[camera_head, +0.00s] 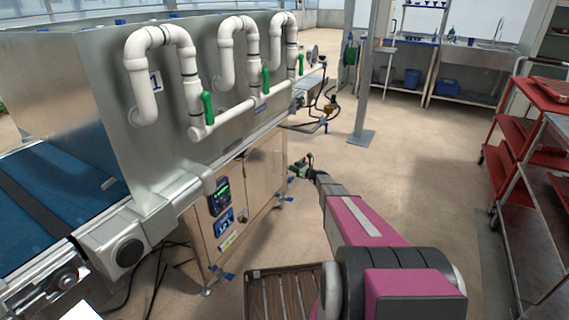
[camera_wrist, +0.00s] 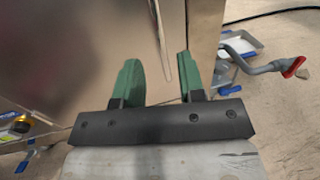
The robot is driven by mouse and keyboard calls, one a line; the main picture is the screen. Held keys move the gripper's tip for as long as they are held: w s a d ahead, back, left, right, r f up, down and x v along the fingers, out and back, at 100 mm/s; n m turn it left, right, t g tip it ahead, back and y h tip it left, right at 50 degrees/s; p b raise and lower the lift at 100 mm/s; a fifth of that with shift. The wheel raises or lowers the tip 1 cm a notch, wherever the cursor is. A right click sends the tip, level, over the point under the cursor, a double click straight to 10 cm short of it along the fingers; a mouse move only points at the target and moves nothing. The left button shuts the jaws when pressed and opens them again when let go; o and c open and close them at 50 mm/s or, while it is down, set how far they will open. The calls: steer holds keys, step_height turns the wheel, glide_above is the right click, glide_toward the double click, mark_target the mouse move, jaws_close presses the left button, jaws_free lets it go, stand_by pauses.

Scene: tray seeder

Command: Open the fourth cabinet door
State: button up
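The metal cabinet (camera_head: 259,180) is the lower part of the machine, with door panels along its front. My gripper (camera_head: 301,164) is at the cabinet's far right end in the head view. In the wrist view my gripper (camera_wrist: 160,76) has two green fingers spread apart, with nothing held between them. A broad door panel (camera_wrist: 85,45) fills the upper left of that view. A thin upright strip (camera_wrist: 161,40), perhaps a handle or door edge, shows beyond the gap between the fingers. I cannot tell whether the fingers touch it. The door looks shut.
A control screen (camera_head: 219,197) is on the cabinet's near end. White pipes with green valve levers (camera_head: 208,108) run above. In the wrist view a grey bent bar with a red end (camera_wrist: 290,67) is at right. A red cart (camera_head: 515,140) stands right; open floor lies between.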

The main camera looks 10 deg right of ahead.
steer(key=x, duration=0.8)
steer(key=shift+a, duration=0.15)
jaws_close()
